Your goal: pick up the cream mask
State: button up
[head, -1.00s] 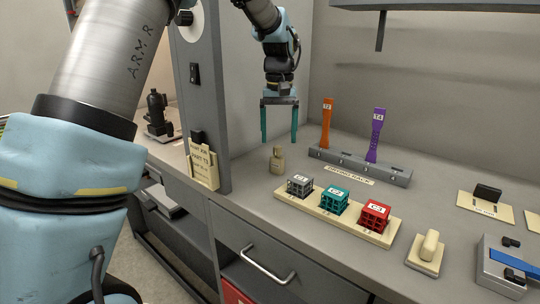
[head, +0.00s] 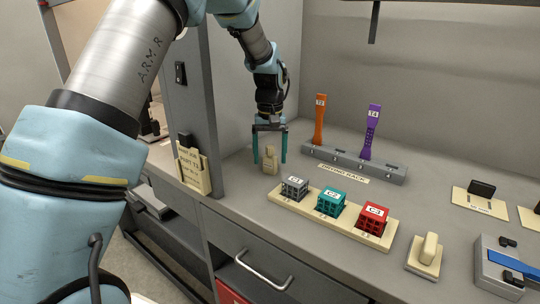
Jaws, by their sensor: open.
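A small cream piece (head: 270,163), which looks like the mask, stands upright on the grey bench behind the row of cubes. My gripper (head: 269,158) points down over it, open, with its teal fingers apart to the left and right of the piece. The fingertips reach down to about its height in the picture. I cannot tell whether they are level with it in depth, and no contact shows.
A cream tray (head: 382,245) holds grey, teal and red lattice cubes just in front of the piece. The grey drying rack (head: 390,172) with orange and purple upright pieces stands behind to the right. A grey post (head: 190,110) rises to the left.

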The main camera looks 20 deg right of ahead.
jog(key=shift+f, duration=1.05)
jog(key=c, duration=1.3)
